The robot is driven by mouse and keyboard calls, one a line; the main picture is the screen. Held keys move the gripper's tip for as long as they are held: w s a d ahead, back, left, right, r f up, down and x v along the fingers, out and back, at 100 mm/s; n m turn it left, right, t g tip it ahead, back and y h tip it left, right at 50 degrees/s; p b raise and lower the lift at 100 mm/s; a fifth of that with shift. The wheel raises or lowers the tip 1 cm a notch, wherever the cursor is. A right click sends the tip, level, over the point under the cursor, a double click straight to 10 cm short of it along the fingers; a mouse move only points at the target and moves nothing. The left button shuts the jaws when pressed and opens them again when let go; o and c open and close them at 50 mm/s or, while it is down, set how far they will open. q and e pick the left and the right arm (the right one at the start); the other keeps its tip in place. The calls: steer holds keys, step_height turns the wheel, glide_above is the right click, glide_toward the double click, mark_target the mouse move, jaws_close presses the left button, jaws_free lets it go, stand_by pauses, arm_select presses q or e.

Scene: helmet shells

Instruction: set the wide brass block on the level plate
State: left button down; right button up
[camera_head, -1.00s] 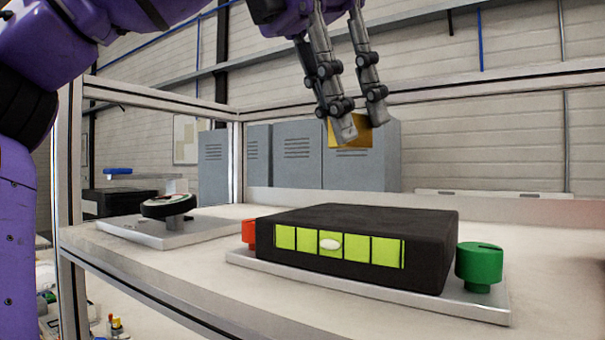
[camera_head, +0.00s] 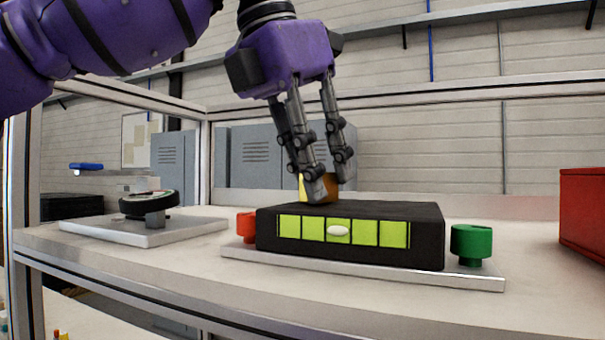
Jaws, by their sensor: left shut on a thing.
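The wide brass block (camera_head: 307,190) is between the fingers of my left gripper (camera_head: 328,190), which is shut on it. The fingers partly hide the block. Its lower edge is at the top face of the black level plate (camera_head: 380,209); I cannot tell if it touches. The level plate has a green window strip on its front with a white bubble (camera_head: 338,230) in the middle cell. A red knob (camera_head: 246,227) stands at its left and a green knob (camera_head: 471,242) at its right, on a metal base (camera_head: 400,272). My right gripper is not in view.
A round dial device (camera_head: 148,203) on a metal plate (camera_head: 110,232) stands at the left of the white bench. A red box (camera_head: 583,210) is at the right edge. Grey lockers (camera_head: 257,155) stand behind. Bare bench shows right of the green knob.

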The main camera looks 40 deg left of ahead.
arm_select(q)
steer(key=shift+s+r, duration=0.1)
steer(key=shift+w+d, duration=0.15)
steer(key=shift+w, duration=0.2)
steer(key=c, duration=1.9)
jaws_free()
steer(key=shift+w+f, duration=0.2)
steer(key=shift+w, duration=0.3)
steer(key=shift+o, duration=1.3)
steer(key=shift+s, duration=0.15)
steer(key=shift+o, duration=0.8)
steer(key=shift+s, duration=0.25)
steer(key=shift+r, duration=0.25)
steer(key=v, duration=1.1)
steer(key=shift+r, duration=0.35)
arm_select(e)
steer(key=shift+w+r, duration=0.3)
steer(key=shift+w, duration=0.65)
